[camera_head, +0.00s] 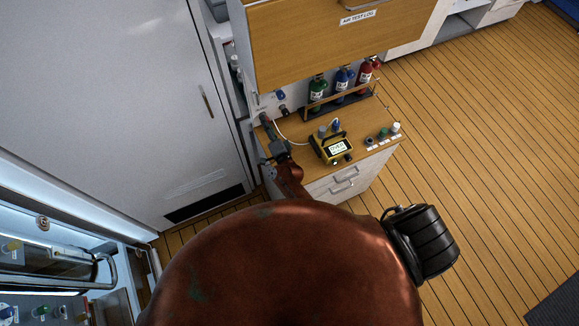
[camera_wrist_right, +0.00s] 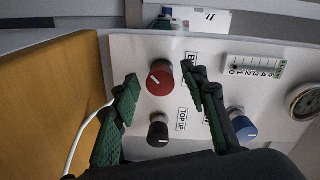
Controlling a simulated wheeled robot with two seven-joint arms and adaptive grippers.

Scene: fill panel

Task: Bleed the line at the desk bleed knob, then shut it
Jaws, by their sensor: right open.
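In the right wrist view a red knob (camera_wrist_right: 160,78) with a white pointer line sits on a white panel (camera_wrist_right: 205,80). The label beside it starts with B; the rest is hidden behind a finger. My right gripper (camera_wrist_right: 160,73) is open, one green-padded finger on each side of the red knob; I cannot tell whether either touches it. My left gripper is not in view.
A black knob (camera_wrist_right: 158,132) labelled TOP UP, a blue knob (camera_wrist_right: 243,128), a scale tube (camera_wrist_right: 254,68) and a round gauge (camera_wrist_right: 304,101) share the panel. A yellow meter (camera_head: 332,147) and racked bottles (camera_head: 342,82) stand on the desk. A white cable (camera_wrist_right: 82,132) runs left.

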